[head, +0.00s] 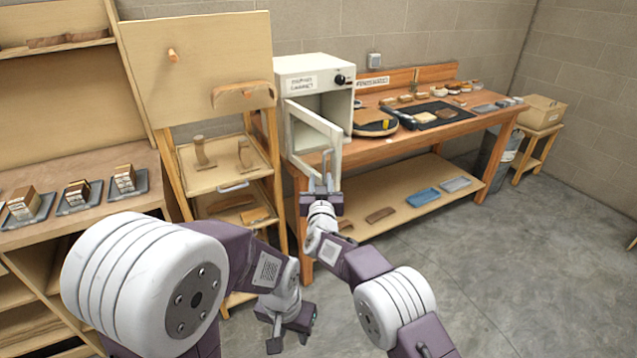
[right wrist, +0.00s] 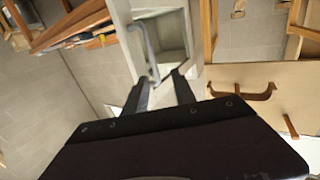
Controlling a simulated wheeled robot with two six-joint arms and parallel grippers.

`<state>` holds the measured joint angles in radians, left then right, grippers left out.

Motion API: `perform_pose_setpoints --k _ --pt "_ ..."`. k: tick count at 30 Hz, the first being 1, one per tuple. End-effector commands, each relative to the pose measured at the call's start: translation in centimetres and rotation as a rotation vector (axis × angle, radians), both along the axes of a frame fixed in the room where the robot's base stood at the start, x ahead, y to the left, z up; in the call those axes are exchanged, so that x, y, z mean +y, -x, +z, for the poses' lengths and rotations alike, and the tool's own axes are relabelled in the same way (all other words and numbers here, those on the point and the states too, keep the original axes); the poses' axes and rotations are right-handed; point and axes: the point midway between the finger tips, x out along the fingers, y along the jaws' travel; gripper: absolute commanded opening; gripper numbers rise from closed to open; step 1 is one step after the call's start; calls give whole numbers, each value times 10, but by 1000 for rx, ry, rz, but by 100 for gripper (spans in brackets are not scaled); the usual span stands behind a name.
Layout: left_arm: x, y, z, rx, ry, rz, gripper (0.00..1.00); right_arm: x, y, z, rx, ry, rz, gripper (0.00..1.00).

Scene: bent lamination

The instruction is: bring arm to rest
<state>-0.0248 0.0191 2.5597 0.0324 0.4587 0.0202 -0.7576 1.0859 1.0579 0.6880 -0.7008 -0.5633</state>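My right gripper (head: 327,178) is raised in front of the open door (head: 316,140) of a white cabinet (head: 315,80). In the right wrist view its two fingers (right wrist: 162,84) are apart with nothing held between them. The door's grey bar handle (right wrist: 143,50) lies just beyond the fingertips, close to the left one; whether they touch is unclear. My left gripper (head: 288,338) hangs low near the bottom of the head view, pointing down, with its fingers apart and empty.
A wooden workbench (head: 420,133) with trays and small parts runs right of the cabinet, with blue trays (head: 422,197) on its lower shelf. A wooden rack (head: 222,165) stands left of it. A shelf with wood blocks (head: 77,194) is at far left. The floor at right is clear.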

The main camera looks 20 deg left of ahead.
Motion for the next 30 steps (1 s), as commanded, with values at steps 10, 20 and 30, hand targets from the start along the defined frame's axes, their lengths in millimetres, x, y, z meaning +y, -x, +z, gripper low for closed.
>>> perform_pose_setpoints --k 10,20,30 --pt "0 0 2 0 0 0 36 -53 -33 46 -47 -40 -86 32" --pt "0 0 8 0 0 0 36 -324 -26 133 98 83 -308 32" --pt "0 0 10 0 0 0 36 -409 208 -60 921 199 -254 32"
